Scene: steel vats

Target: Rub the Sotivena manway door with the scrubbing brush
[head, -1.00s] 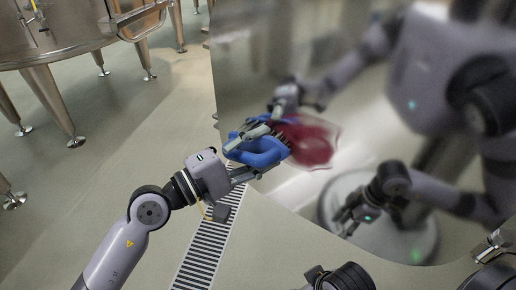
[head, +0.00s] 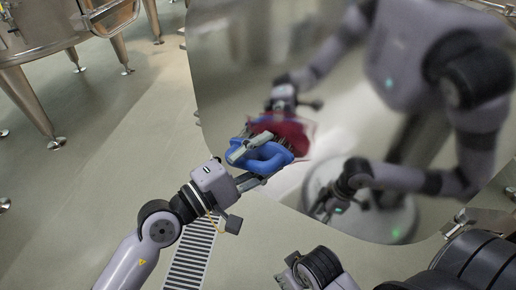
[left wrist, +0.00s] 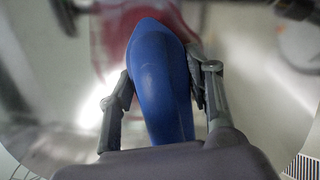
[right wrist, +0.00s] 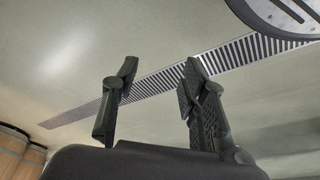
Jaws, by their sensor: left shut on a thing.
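The Sotivena manway door appears to be the large mirror-like steel panel (head: 225,60) filling the centre and right of the head view. A dark red patch (head: 298,130) shows on it and also in the left wrist view (left wrist: 112,40). My left gripper (head: 247,165) is shut on the blue scrubbing brush (head: 268,156), which also fills the middle of the left wrist view (left wrist: 160,75). The brush's bristle side faces the door at the patch; I cannot tell whether it touches. My right gripper (right wrist: 158,95) is open and empty, low and away from the door.
A steel vat (head: 40,28) on slanted legs stands at the upper left. A slotted floor drain (head: 192,255) runs below my left arm and shows in the right wrist view (right wrist: 240,55). The floor (head: 110,120) at left is clear. The door reflects my body.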

